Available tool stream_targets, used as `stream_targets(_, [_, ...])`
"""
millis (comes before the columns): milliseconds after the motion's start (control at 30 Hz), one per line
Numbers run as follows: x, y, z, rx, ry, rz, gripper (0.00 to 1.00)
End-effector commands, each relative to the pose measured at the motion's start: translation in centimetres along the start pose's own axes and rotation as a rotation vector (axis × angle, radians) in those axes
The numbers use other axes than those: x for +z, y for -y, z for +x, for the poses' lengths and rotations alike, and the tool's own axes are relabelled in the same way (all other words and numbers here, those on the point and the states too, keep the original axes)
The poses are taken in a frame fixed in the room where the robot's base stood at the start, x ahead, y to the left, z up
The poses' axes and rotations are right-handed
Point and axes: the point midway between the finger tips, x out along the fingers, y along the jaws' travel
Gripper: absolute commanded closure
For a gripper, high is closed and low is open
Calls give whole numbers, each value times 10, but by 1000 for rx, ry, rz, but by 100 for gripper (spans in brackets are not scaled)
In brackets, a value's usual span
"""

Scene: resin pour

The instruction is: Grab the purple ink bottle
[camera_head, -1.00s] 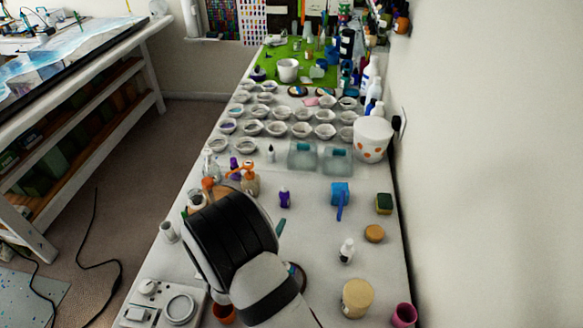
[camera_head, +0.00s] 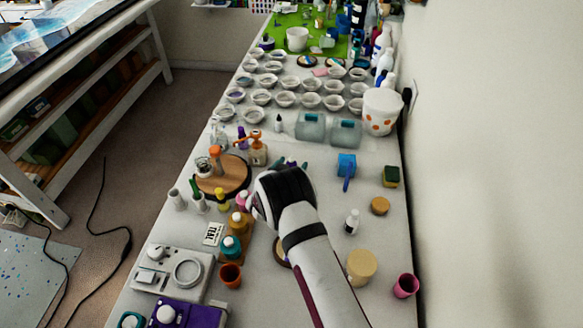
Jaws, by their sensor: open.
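My gripper (camera_head: 291,164) reaches over the middle of the table, its dark wrist pointing away from the camera. Two small teal fingertips show just past the wrist, apart from each other, so it looks open. The small purple bottle that stood on the bare table here is hidden now behind my wrist and gripper. I cannot tell whether it is between the fingers.
A round wooden board (camera_head: 232,181) with small bottles lies left of my gripper. A blue item with a handle (camera_head: 346,166), a sponge (camera_head: 391,176) and a white dropper bottle (camera_head: 352,222) are to the right. Clear containers (camera_head: 311,127) and rows of cups stand beyond.

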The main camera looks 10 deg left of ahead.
Motion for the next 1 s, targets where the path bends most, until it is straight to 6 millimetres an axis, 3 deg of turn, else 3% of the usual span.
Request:
stream_targets(67, [0, 0, 0, 0, 0, 0, 30])
stream_targets(467, [0, 0, -1, 0, 0, 0, 100])
stream_targets(800, [-2, 0, -1, 0, -1, 1, 100])
stream_targets(1000, [-25, 0, -10, -1, -3, 2, 100])
